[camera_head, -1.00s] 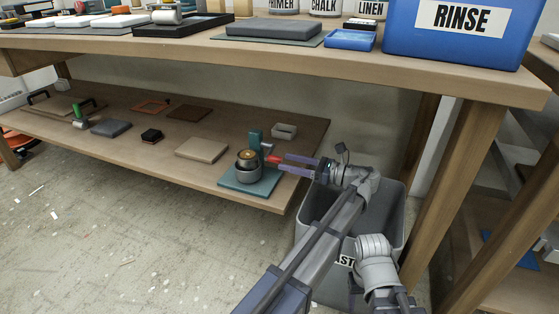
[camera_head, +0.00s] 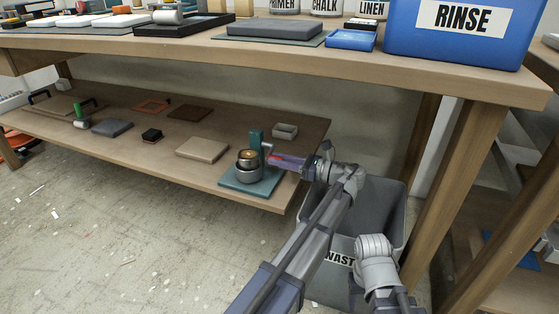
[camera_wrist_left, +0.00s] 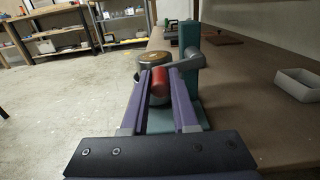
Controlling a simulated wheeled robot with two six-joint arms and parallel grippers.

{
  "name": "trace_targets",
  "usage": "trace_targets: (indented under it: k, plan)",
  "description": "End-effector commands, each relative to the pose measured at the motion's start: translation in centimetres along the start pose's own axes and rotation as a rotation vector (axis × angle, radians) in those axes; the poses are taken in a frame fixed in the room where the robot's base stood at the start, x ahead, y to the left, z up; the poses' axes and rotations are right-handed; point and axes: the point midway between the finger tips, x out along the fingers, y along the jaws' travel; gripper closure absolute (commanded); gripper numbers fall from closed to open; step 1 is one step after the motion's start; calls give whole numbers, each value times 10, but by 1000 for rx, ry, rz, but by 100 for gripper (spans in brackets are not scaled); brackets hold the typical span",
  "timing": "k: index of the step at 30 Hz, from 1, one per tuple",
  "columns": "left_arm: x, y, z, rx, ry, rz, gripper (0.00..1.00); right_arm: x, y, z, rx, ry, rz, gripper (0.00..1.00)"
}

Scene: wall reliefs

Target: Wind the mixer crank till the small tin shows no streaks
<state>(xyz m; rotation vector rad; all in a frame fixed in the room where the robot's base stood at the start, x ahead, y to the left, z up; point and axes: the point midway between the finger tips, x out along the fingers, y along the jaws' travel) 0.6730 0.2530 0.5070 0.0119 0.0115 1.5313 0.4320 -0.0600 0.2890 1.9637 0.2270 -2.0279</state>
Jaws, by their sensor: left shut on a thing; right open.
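The mixer stands on the lower shelf in the head view, with a teal base (camera_head: 262,187) and teal post (camera_head: 255,139). The small grey tin (camera_head: 247,173) sits on the base; its brownish-gold top (camera_head: 248,157) faces up. In the left wrist view the tin (camera_wrist_left: 153,60) is partly behind my fingers, so any streaks cannot be made out. A grey crank arm (camera_wrist_left: 184,65) runs from the post to a red handle (camera_wrist_left: 159,86). My left gripper (camera_head: 274,159) is shut on the red handle, one purple finger on each side. My right gripper is out of view.
A waste bin (camera_head: 385,213) stands under my left arm. The upper tabletop (camera_head: 400,72) overhangs the shelf.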

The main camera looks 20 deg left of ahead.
Motion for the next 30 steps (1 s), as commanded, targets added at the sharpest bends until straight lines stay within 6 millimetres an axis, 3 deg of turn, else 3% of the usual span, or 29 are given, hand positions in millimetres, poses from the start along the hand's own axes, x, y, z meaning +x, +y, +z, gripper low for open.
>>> trace_targets:
  k: [6,15,24,30]
  plan:
    - [0,0,0,0,0,1,100,0,0,0,0,0,0,43]
    - [0,1,-1,-6,0,1,100,1,0,0,0,0,0,43]
    - [0,-2,-12,-215,0,1,100,12,-1,-1,0,0,0,43]
    - [0,-3,-13,-250,0,1,100,12,-1,-1,0,0,0,43]
